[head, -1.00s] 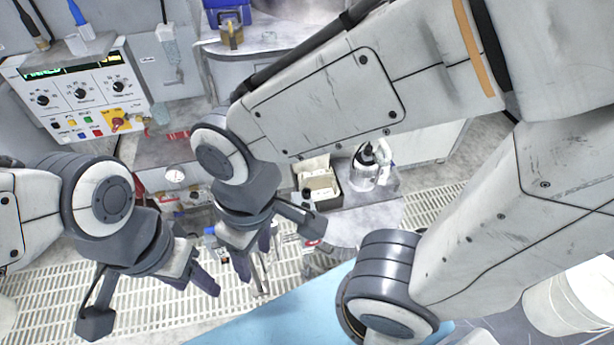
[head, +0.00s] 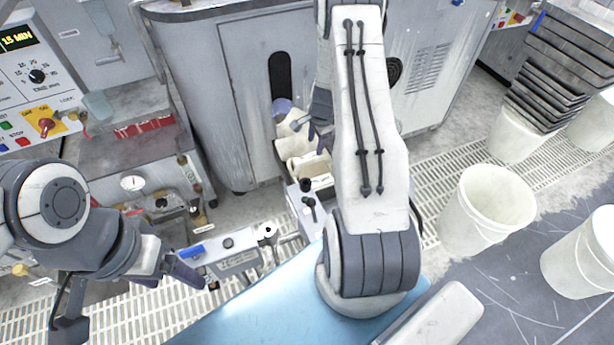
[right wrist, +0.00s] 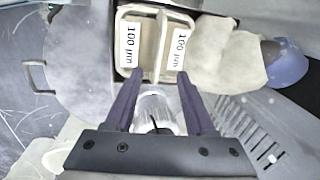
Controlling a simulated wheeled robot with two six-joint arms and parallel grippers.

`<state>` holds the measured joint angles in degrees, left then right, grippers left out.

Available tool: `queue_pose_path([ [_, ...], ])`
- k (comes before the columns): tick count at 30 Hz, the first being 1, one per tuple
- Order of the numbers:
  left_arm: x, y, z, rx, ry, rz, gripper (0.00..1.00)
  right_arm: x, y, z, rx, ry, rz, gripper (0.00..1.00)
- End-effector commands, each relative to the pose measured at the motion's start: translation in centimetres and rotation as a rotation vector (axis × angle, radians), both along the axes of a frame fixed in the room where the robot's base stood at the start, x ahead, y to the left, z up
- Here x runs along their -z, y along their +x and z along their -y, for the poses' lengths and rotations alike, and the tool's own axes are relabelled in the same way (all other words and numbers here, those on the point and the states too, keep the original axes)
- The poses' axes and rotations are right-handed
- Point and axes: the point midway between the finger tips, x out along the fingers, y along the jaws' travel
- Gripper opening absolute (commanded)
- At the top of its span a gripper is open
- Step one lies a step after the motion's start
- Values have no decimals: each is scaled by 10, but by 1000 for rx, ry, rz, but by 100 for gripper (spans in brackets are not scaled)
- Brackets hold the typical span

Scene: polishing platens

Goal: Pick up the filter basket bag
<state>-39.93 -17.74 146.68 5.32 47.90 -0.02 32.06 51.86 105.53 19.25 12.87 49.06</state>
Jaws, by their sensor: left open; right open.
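My left gripper (head: 176,274) is open and empty at the lower left, far from the box.
A pale bottle-like object (right wrist: 156,108) shows between my right fingers. A cream cloth-like piece (right wrist: 222,58) and a blue rounded object (right wrist: 284,62) lie right of the box. A grey cabinet (head: 225,90) stands behind. White buckets (head: 485,210) stand at right.

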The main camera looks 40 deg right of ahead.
Motion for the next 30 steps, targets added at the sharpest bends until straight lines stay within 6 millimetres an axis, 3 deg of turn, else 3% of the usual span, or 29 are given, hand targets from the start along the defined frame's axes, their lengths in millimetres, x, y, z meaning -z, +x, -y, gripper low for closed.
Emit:
queue_pose_path([
  [3,7,0,0,0,0,0,78,23,-7,17,65,2,-1,55],
  [9,14,0,0,0,0,0,78,54,-3,23,76,1,0,55],
  [17,19,0,0,0,0,0,78,75,2,22,73,1,-1,55],
  [24,27,0,0,0,0,0,78,110,10,20,71,2,-1,55],
  [30,28,0,0,0,0,0,78,118,13,21,70,0,1,55],
])
